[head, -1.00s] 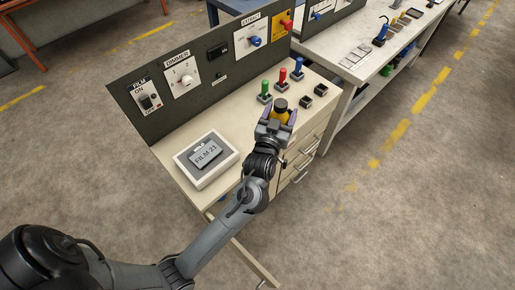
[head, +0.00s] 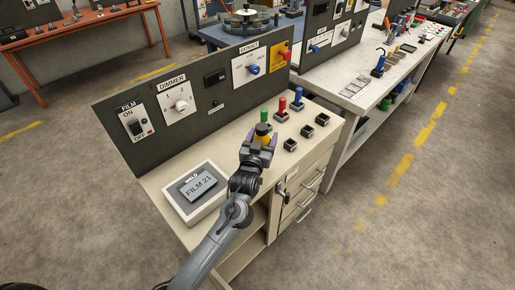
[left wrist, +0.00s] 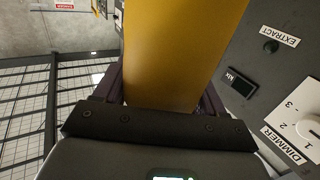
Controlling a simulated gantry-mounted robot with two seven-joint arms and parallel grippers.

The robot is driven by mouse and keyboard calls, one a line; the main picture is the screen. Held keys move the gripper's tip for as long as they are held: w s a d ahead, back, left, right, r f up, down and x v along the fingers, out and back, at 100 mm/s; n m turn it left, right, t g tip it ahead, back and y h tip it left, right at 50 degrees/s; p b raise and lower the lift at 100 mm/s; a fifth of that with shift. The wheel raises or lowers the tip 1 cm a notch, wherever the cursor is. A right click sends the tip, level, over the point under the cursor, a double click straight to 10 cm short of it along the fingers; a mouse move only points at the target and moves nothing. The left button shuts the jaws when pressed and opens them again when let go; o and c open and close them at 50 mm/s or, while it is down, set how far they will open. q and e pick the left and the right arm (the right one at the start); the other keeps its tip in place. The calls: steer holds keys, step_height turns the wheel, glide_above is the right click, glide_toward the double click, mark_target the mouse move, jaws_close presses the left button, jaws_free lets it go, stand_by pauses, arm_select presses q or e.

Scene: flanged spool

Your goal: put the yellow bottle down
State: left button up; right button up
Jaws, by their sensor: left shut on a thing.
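The yellow bottle (head: 265,138) with a black cap is between the fingers of my left gripper (head: 260,142), over the bench top. In the left wrist view the bottle (left wrist: 182,50) fills the space between the purple-tinted fingers (left wrist: 165,100), which are shut on it. The gripper hides its lower part in the head view, so I cannot tell whether its base touches the bench. A green-topped piece (head: 264,115) stands just behind it. My right gripper is not in view.
Red (head: 283,104) and blue (head: 298,98) pieces stand in a row with the green one. Three dark square holders (head: 290,145), (head: 307,131), (head: 322,119) line the bench's right front. A control panel (head: 205,92) rises behind.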

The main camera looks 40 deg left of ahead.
arm_select(q)
step_height(320, 180, down, 6)
steer(key=a+b, duration=0.1)
steer(key=a, duration=0.1)
steer(key=shift+w+a+r+b, duration=0.25)
steer(key=shift+b, duration=0.05)
steer(key=o, duration=1.4)
steer(key=shift+f, duration=0.15)
steer(key=p+v, duration=0.2)
steer(key=v, duration=1)
